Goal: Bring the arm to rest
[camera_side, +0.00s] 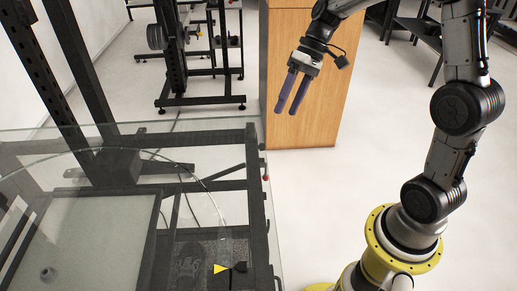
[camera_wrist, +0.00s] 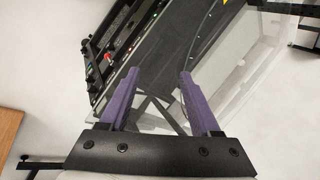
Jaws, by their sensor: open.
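My gripper (camera_side: 286,110) hangs in the air at the top middle of the side view, with its two purple fingers pointing down and apart. Nothing is between the fingers. In the wrist view the fingers of my gripper (camera_wrist: 161,92) also stand apart and empty. Behind it in the side view is a wooden cabinet (camera_side: 320,115). The gripper is to the right of the glass-topped turntable frame (camera_side: 262,190) and above its level, touching nothing that I can see.
The dark frame with a clear top (camera_side: 100,135) fills the lower left of the side view. A yellow pointer (camera_side: 221,269) sits near its front edge. A black rack (camera_side: 172,60) stands at the back. White floor (camera_side: 330,195) lies open between the frame and my arm's base.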

